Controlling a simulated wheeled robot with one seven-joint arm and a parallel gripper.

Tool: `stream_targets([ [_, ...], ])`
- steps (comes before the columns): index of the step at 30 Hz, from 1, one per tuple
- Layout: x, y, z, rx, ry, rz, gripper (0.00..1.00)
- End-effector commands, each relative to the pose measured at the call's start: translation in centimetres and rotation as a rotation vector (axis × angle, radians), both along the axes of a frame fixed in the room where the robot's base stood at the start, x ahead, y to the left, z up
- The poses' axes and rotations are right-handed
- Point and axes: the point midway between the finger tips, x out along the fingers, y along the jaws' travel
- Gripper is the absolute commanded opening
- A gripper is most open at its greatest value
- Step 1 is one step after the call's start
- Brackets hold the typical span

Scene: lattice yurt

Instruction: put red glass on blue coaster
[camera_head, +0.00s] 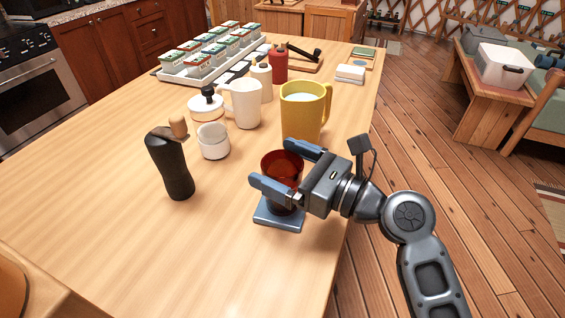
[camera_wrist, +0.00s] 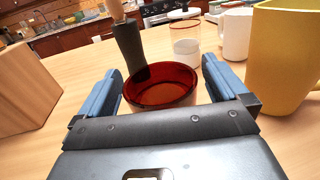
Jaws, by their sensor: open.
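The red glass (camera_head: 283,166) stands upright near the right edge of the table, and in the head view it appears to rest on the square blue coaster (camera_head: 277,220). Its base is partly hidden by my gripper's near finger. My gripper (camera_head: 271,162) is open, with one blue finger on each side of the glass. The wrist view shows the red glass (camera_wrist: 160,88) between the two spread fingers, with a gap to each. The coaster is hidden in the wrist view.
A yellow mug (camera_head: 302,108) stands just behind the glass. A white mug (camera_head: 243,104), bottles and a tray of boxes (camera_head: 184,78) are farther back. The table front is clear.

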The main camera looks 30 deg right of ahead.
Motion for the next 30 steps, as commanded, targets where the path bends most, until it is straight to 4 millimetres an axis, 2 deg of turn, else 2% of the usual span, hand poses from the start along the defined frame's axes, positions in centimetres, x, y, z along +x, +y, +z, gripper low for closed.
stream_targets([
  [4,0.0,0.0,0.3,0.000,-0.001,0.000,1.00],
  [7,-0.8,-0.4,0.1,0.001,0.000,-0.002,1.00],
  [21,-8.8,-4.1,0.1,0.000,0.001,-0.002,1.00],
  [25,-10.1,-4.8,0.2,0.000,0.000,-0.001,1.00],
  [30,-10.9,-5.1,0.3,-0.001,0.000,0.001,1.00],
])
